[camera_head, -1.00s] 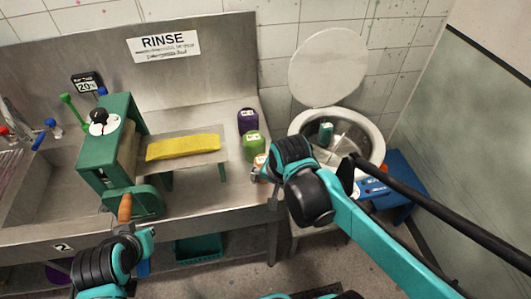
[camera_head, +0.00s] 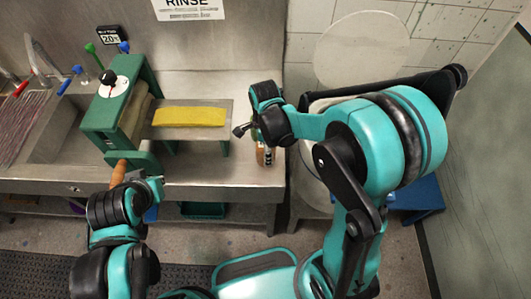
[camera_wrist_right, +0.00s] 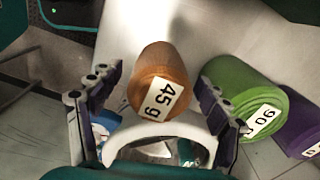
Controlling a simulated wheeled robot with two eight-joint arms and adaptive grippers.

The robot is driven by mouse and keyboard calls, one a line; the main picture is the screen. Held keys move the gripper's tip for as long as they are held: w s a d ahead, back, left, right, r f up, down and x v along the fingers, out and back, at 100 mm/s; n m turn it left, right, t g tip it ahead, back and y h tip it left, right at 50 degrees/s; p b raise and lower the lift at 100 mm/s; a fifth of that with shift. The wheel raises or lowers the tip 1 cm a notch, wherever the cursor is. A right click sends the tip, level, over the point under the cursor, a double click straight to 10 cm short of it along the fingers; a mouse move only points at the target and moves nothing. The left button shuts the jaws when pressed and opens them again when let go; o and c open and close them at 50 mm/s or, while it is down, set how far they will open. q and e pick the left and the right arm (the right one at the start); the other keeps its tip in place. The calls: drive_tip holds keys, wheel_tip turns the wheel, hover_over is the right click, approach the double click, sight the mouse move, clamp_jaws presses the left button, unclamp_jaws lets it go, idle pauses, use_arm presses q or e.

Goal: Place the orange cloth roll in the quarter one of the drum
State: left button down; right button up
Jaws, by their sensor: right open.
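The orange cloth roll (camera_wrist_right: 157,72), labelled 45 g, stands between the spread fingers of my right gripper (camera_wrist_right: 158,88) in the right wrist view. The fingers are open, with gaps on both sides. In the head view, only a sliver of the orange roll (camera_head: 262,156) shows below my right gripper at the counter's right end.
A green roll (camera_wrist_right: 238,84) and a purple roll (camera_wrist_right: 303,125) stand close beside the orange one. The green wringer (camera_head: 116,105) with a yellow cloth (camera_head: 189,117) is on the counter to the left. The drum's round lid (camera_head: 358,50) is raised against the wall.

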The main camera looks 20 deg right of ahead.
wheel_tip(320, 180, down, 2)
drive_tip(key=shift+f, duration=0.1)
drive_tip(key=shift+c, duration=0.3)
drive_tip(key=c, duration=1.4)
